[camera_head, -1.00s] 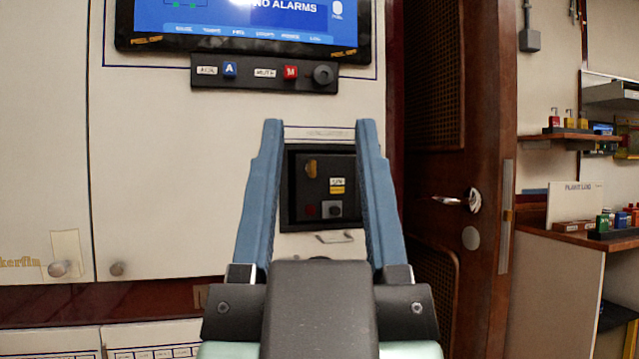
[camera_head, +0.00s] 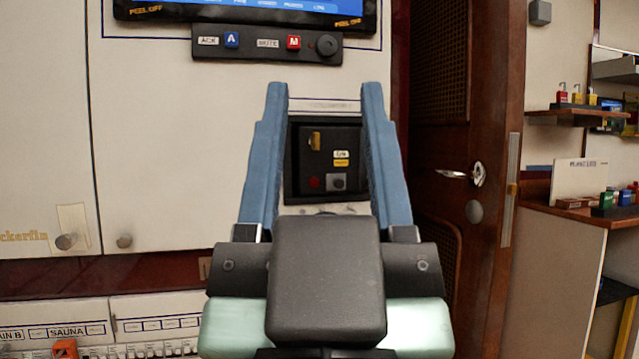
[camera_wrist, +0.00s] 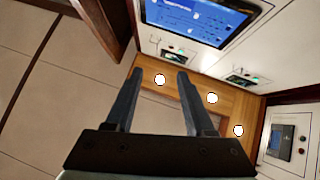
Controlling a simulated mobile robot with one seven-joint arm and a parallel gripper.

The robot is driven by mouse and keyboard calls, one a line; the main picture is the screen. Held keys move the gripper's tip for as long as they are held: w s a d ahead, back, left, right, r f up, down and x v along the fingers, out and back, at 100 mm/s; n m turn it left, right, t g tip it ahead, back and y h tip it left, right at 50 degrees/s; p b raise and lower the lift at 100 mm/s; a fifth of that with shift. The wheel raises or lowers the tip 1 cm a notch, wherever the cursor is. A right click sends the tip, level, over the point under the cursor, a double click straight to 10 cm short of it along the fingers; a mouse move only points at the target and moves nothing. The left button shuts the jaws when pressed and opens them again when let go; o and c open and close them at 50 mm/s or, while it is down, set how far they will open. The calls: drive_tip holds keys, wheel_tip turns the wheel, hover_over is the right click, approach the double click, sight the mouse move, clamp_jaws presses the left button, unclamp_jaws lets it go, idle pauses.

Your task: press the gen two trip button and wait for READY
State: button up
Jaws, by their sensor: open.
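My gripper (camera_head: 325,90) is open and empty, its two blue fingers raised in front of the white cabinet wall. Between the fingers in the head view shows a small black recessed panel (camera_head: 312,155). It carries a yellow toggle (camera_head: 315,141), a yellow-and-white label (camera_head: 341,158), a dark red round part (camera_head: 314,183) and a grey button (camera_head: 338,182). The label's text is too small to read, so I cannot tell whether this is gen two. In the wrist view my gripper (camera_wrist: 160,75) is also open, with nothing between the fingers. No READY sign is legible.
A screen (camera_head: 250,12) hangs above a black strip (camera_head: 265,45) with blue A and red M buttons. A brown door (camera_head: 465,130) with a lever handle stands right. A breaker panel labelled SAUNA (camera_head: 68,332) is low left. A shelf (camera_head: 575,115) holds padlocks at far right.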

clamp_jaws()
idle(1.5)
